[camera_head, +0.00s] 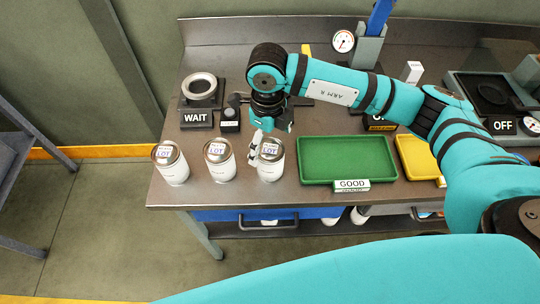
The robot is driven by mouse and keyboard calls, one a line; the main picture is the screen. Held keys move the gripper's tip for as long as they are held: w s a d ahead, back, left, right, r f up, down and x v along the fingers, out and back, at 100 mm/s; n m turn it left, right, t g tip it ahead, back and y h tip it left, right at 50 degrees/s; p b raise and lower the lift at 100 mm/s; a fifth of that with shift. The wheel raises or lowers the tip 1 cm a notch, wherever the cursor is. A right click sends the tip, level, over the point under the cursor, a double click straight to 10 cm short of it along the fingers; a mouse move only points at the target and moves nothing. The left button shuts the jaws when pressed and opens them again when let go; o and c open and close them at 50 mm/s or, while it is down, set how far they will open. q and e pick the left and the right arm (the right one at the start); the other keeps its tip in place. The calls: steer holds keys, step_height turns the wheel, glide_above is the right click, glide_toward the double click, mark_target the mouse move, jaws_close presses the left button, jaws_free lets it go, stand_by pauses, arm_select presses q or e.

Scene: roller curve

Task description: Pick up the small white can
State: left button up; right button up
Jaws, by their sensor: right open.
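Three white cans with purple "LOT" labels on their lids stand upright in a row along the bench's front left edge: a left can (172,167), a middle can (221,163) and a right can (270,165). They look alike in size, and I cannot tell which one the task means. My right gripper (254,148) points down just behind and left of the right can, with its fingers open. The right can partly hides the fingers, and I cannot tell whether they touch it. My left gripper is not in view.
A green tray (309,181) marked "GOOD" (352,185) lies right of the cans, with a yellow tray (404,143) beyond. Behind the cans are a "WAIT" sign (196,119) and a round ring fixture (199,86). My right arm spans above the bench.

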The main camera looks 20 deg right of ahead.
mark_target(270, 148)
steer(key=shift+s+f+p, duration=0.1)
steer(key=shift+f+p, duration=0.15)
steer(key=shift+p, duration=0.05)
step_height(270, 148, down, 4)
steer(key=shift+s+d+r+p, duration=0.15)
steer(key=shift+p, duration=0.95)
steer(key=shift+f, duration=0.5)
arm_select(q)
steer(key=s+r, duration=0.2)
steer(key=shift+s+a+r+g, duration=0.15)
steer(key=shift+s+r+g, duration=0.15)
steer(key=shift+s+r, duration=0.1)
arm_select(e)
steer(key=c, duration=1.4)
steer(key=shift+c, duration=0.8)
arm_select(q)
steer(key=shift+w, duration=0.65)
